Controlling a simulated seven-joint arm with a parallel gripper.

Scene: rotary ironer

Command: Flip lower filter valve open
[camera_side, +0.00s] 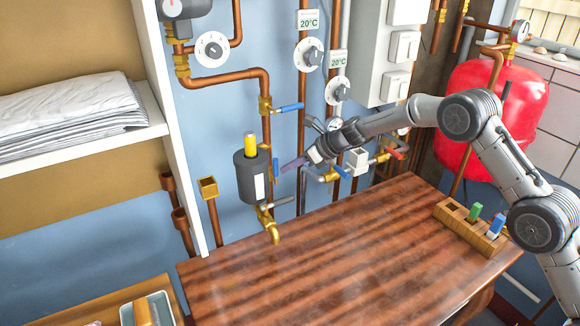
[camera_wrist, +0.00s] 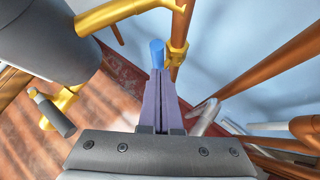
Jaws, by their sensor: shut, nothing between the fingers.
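The dark grey filter cylinder (camera_side: 250,180) stands on the wall pipework; part of it shows at upper left in the wrist view (camera_wrist: 40,30). Beside it is a valve with a blue handle (camera_side: 276,168), which stands roughly upright in the side view. In the wrist view a blue handle end (camera_wrist: 157,50) shows just past my fingertips, near a brass valve body (camera_wrist: 178,54) on a copper pipe. My gripper (camera_side: 284,168) is shut and empty, its purple-grey fingers (camera_wrist: 160,80) together close to this handle. I cannot tell whether they touch it.
Another blue-handled valve (camera_side: 290,107) sits higher, its handle sideways. Below the filter are a brass tap (camera_side: 270,228) and a grey lever (camera_side: 280,202). Gauges and pipes crowd the right side. The wooden tabletop (camera_side: 320,250) is mostly clear, with a wooden block holder (camera_side: 460,226) at right.

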